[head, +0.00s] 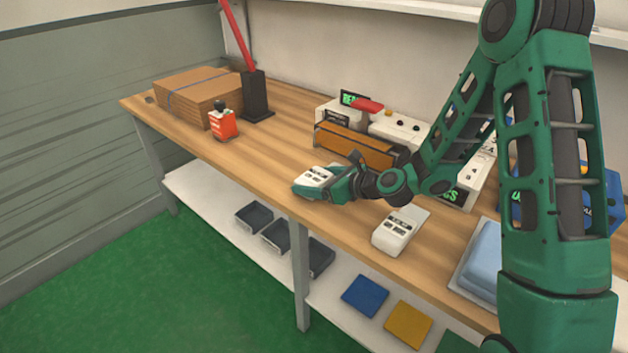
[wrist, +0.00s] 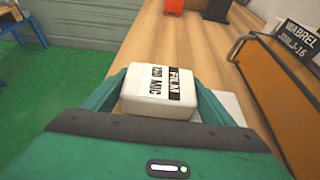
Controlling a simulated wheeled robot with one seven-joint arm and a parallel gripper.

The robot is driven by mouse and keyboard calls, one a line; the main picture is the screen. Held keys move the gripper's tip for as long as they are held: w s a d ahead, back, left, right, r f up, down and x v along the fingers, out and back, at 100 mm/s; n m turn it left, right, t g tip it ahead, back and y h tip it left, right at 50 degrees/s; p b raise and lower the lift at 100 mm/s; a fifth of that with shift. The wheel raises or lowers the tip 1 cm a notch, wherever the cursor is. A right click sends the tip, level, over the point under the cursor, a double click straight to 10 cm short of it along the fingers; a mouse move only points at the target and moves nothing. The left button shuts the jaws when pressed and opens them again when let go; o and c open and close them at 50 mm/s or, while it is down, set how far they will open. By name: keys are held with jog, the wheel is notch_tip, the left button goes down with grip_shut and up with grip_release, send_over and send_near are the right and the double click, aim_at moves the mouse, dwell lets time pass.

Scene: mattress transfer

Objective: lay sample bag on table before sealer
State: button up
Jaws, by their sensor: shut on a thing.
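My gripper (head: 318,183) is over the front part of the wooden table (head: 262,143), its fingers shut on the sides of a white block-like sample bag (head: 313,178). In the wrist view the bag (wrist: 160,92) sits between the green fingers, its black-and-white label facing up. A pale flat piece shows beside the right finger. I cannot tell whether the bag touches the table. The sealer (head: 352,146), with a long orange-brown bar, stands just behind my gripper. Its orange-brown side (wrist: 270,85) is at the right in the wrist view.
A second white labelled pack (head: 398,231) lies right of my gripper. A blue pack in a tray (head: 478,262) is farther right. An orange-red bottle (head: 222,124), cardboard stack (head: 190,95) and black stand (head: 256,97) with a red lever are at left. The table left of my gripper is clear.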

jog(key=shift+f, duration=0.4)
jog(key=o, duration=1.2)
